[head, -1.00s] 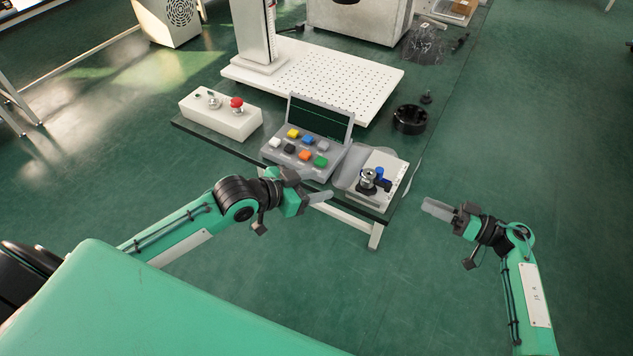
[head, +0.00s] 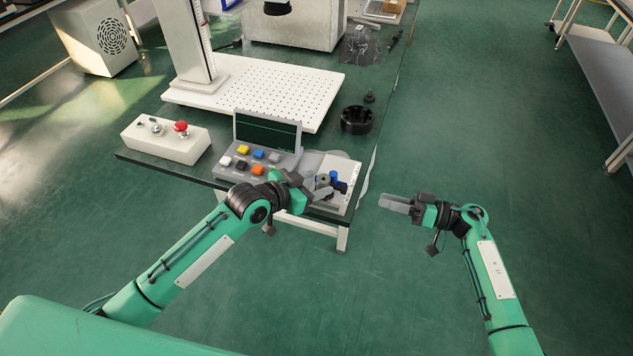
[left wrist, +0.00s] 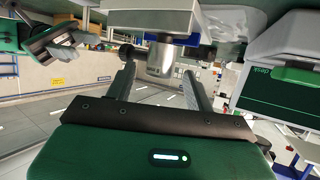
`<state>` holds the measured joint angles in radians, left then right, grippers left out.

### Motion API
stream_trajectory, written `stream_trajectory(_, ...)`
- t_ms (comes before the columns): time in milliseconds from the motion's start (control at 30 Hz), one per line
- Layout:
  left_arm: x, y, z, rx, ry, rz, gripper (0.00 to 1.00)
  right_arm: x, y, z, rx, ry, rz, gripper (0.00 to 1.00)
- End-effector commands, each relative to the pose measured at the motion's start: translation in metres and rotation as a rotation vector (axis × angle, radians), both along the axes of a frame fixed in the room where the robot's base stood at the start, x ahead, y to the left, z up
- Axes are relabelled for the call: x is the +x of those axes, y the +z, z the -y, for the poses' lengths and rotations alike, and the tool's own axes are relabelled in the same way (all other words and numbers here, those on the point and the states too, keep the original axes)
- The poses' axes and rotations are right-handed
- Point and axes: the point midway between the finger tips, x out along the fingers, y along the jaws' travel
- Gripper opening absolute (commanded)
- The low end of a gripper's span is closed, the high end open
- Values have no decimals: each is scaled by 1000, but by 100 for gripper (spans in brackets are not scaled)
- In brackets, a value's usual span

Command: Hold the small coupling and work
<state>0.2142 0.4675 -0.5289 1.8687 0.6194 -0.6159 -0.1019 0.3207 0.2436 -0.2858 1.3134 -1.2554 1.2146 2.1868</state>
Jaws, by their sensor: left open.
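The small coupling (left wrist: 160,62) shows in the left wrist view as a short metal cylinder beyond and between my left fingers. In the head view it is mostly hidden by my left gripper (head: 322,193). It appears to sit on the white fixture (head: 349,176) at the table's front right corner, beside a blue part (head: 334,177). My left gripper is open, its fingers pointing at the coupling; I cannot tell whether they touch it. My right gripper (head: 394,203) is off the table to the right, with nothing seen in it; its finger gap is unclear.
A console with coloured buttons (head: 268,133) stands left of the fixture. Further left is a white box with a red button (head: 181,127). A black ring (head: 356,120) and a perforated white plate (head: 280,95) lie behind.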

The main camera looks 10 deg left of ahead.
Motion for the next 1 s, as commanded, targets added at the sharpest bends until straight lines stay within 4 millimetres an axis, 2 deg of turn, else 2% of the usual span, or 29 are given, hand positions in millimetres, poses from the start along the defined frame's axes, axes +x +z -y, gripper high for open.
stream_trajectory(133, 7, -3, 6, -1, 0, 1, 54, 0, 0, 0, 0, 0, 0, 36)
stream_trajectory(433, 8, -4, 6, 0, 0, 0, 54, 0, 0, 0, 0, 0, 0, 36)
stream_trajectory(600, 8, -4, 6, 0, 0, 0, 20, 0, 0, 0, 0, 0, 0, 36)
stream_trajectory(700, 8, -4, 6, 0, 0, 0, 4, 0, 0, 0, 0, 0, 0, 36)
stream_trajectory(733, 8, -4, 6, 0, 0, 0, 24, 0, 0, 0, 0, 0, 0, 36)
stream_trajectory(867, 8, -4, 6, 0, 0, 0, 0, 0, 0, 0, 0, 0, 0, 36)
stream_trajectory(1000, 8, -4, 6, 0, 0, 0, 0, 0, 0, 0, 0, 0, 0, 36)
